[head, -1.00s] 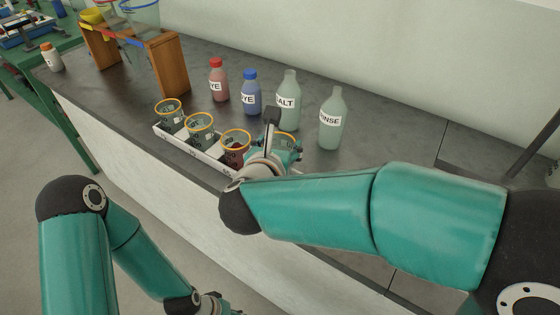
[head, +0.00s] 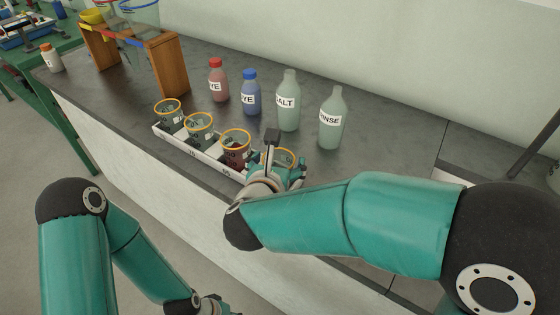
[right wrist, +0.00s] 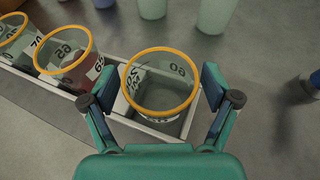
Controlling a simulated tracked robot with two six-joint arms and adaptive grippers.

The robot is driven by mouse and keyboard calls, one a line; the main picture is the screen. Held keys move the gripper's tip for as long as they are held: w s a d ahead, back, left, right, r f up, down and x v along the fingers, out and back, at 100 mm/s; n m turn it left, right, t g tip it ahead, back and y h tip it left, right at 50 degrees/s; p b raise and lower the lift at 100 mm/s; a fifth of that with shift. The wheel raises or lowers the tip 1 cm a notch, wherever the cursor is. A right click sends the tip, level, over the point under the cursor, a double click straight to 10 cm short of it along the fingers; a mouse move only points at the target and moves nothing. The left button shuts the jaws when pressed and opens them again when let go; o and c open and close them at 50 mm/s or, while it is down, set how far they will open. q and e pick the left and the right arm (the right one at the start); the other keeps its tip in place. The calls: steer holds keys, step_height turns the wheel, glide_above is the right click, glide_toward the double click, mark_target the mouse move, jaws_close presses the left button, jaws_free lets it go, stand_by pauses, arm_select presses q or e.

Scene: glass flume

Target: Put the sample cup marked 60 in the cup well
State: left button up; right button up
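The sample cup marked 60 (right wrist: 160,82) is clear with an orange rim. In the right wrist view it is upright between the fingers of my right gripper (right wrist: 158,84), one finger close against each side. In the head view this gripper (head: 284,170) hides most of the cup, and only part of its rim shows. The cup is over the right end of the white tray (right wrist: 150,127); how far its base is above the tray floor I cannot tell. My left gripper (head: 208,303) is low in the head view, mostly hidden. I cannot make out a separate cup well.
The cup marked 65 (right wrist: 68,62), with red contents, stands left of the cup marked 60. Two more cups (head: 199,130) share the tray. Dye, salt (head: 288,105) and rinse (head: 332,120) bottles stand behind. A wooden stand (head: 172,68) is far left.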

steer(key=shift+r, duration=0.15)
steer(key=v, duration=1.2)
steer(key=shift+b, duration=0.3)
